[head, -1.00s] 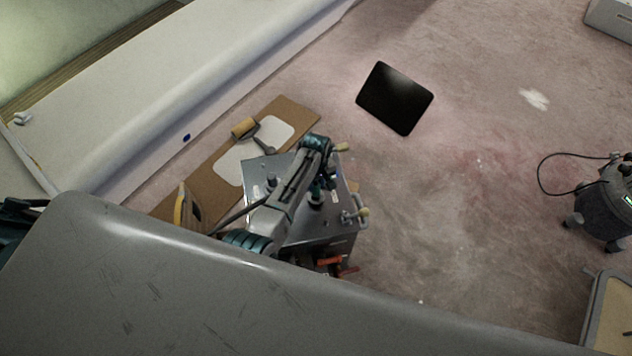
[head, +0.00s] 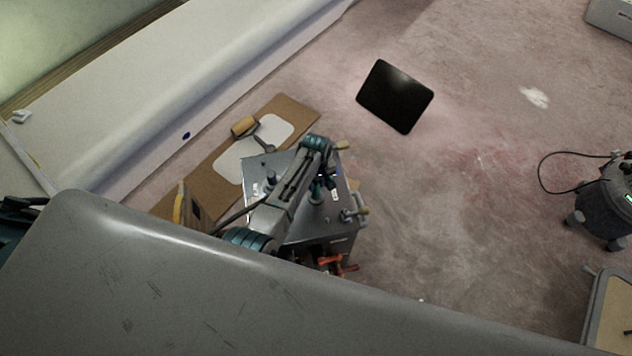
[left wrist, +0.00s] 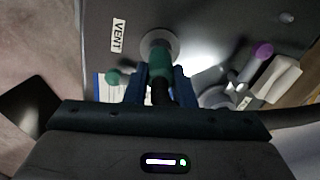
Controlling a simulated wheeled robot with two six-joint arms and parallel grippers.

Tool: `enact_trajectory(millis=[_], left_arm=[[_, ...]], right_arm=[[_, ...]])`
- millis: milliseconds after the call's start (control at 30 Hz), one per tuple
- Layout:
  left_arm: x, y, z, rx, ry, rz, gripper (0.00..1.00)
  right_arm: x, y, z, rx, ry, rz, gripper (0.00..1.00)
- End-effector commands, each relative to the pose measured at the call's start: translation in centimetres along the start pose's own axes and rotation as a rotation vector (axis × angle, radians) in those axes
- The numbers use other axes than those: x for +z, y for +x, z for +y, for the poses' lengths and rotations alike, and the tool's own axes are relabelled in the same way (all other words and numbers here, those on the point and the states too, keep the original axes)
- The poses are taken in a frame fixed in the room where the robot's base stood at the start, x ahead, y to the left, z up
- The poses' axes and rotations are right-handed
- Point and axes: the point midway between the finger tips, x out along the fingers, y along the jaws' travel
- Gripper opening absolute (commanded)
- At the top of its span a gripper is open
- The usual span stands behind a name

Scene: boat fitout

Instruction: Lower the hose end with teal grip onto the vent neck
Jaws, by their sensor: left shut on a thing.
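My left gripper (left wrist: 168,88) is shut on the hose end with teal grip (left wrist: 160,57), which points away from the camera at the tank's top plate. The round pale collar of the vent neck (left wrist: 172,39) shows around the far end of the grip, beside a label reading VENT (left wrist: 118,36). The grip hides the neck's opening, so I cannot tell whether the hose end touches it. In the head view my left gripper (head: 322,187) is over the grey metal tank (head: 290,232), mostly hidden by my arm. My right gripper is not in view.
Red valve handles (head: 338,265) are at the tank's front. A cardboard sheet (head: 290,112) with a roller (head: 243,126) lies behind. A black panel (head: 395,97) lies on open floor.

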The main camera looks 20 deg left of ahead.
Motion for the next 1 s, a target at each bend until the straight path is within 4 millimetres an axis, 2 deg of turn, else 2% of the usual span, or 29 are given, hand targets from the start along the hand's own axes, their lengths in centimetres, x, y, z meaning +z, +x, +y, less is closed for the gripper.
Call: enact_trajectory(millis=[300, 333, 433, 633, 767, 1000], left_arm=[[-0.03, -0.02, 0.01, 0.000, 0.000, 0.000, 0.00], [-0.03, -0.02, 0.01, 0.000, 0.000, 0.000, 0.29], [-0.02, -0.02, 0.00, 0.000, 0.000, 0.000, 0.48], [-0.01, -0.01, 0.00, 0.000, 0.000, 0.000, 0.48], [0.00, 0.01, -0.01, 0.000, 0.000, 0.000, 0.72], [0.00, 0.01, -0.01, 0.000, 0.000, 0.000, 0.74]], right_arm=[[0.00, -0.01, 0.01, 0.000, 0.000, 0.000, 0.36], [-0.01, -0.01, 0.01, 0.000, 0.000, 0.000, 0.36], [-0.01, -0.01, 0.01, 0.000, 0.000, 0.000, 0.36], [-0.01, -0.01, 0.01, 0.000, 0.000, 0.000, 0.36], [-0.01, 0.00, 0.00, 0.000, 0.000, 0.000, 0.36], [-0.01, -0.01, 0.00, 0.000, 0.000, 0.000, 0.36]])
